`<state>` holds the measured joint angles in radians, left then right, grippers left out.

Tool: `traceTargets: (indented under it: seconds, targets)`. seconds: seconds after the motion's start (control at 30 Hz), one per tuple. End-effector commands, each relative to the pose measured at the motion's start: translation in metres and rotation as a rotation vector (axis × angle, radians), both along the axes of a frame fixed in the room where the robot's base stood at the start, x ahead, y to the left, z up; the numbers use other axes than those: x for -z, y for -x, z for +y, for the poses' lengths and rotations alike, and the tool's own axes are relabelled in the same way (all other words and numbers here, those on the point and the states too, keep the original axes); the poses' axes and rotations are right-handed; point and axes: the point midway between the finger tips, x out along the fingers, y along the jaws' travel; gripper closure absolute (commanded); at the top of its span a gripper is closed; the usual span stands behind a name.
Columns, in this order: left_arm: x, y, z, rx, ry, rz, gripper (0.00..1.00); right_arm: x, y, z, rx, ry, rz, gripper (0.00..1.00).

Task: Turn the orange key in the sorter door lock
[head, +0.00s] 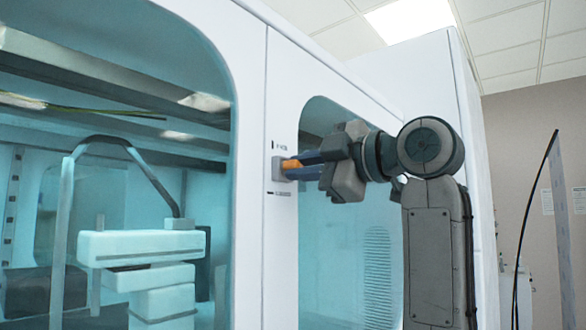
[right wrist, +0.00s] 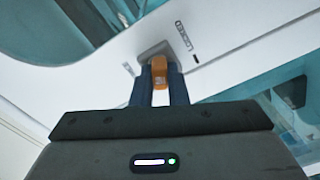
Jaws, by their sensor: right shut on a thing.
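The orange key (head: 290,165) sits at a grey lock plate (head: 277,169) on the white strip between two tinted windows of the sorter door. My right gripper (head: 294,170) is shut on the key, with its blue fingers reaching in from the right. In the right wrist view the key (right wrist: 159,69) shows between the two blue fingertips, in front of the lock plate (right wrist: 155,50). The fingers hide part of the key, so I cannot tell how far it is turned. My left gripper is not in view.
The sorter's white door frame (head: 245,60) is close in front of me. A large tinted window (head: 60,100) at the left shows white machine parts inside. A thin dark curved rod (head: 530,220) stands at the far right. Dark markings (right wrist: 183,36) are printed near the lock.

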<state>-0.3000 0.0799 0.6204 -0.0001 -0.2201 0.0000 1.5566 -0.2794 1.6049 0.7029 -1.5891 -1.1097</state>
Motion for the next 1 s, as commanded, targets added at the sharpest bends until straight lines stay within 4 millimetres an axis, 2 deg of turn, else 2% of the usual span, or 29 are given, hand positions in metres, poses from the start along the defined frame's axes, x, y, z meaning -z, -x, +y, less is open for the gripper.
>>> traceTargets:
  seconds: [0.3, 0.67, 0.8, 0.83, 0.9, 0.97, 1.0]
  targets:
    - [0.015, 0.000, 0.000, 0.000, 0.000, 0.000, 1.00, 0.002, 0.000, 0.000, 0.000, 0.133, -0.197, 1.00]
    - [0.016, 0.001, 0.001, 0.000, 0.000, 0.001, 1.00, 0.001, 0.000, 0.000, -0.001, 0.156, -0.230, 1.00]
    - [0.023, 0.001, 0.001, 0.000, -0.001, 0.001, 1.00, 0.003, 0.000, 0.000, 0.000, 0.213, -0.318, 1.00]
    - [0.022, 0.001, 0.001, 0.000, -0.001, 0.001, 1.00, 0.002, 0.000, 0.000, 0.000, 0.223, -0.333, 0.85]
    - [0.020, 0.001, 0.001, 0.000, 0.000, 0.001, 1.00, 0.000, 0.000, 0.000, 0.000, 0.220, -0.328, 0.71]
    - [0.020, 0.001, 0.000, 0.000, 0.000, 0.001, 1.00, 0.000, 0.000, 0.000, 0.000, 0.220, -0.327, 0.61]
    - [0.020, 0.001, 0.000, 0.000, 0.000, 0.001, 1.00, 0.000, 0.000, 0.000, 0.000, 0.220, -0.327, 0.61]
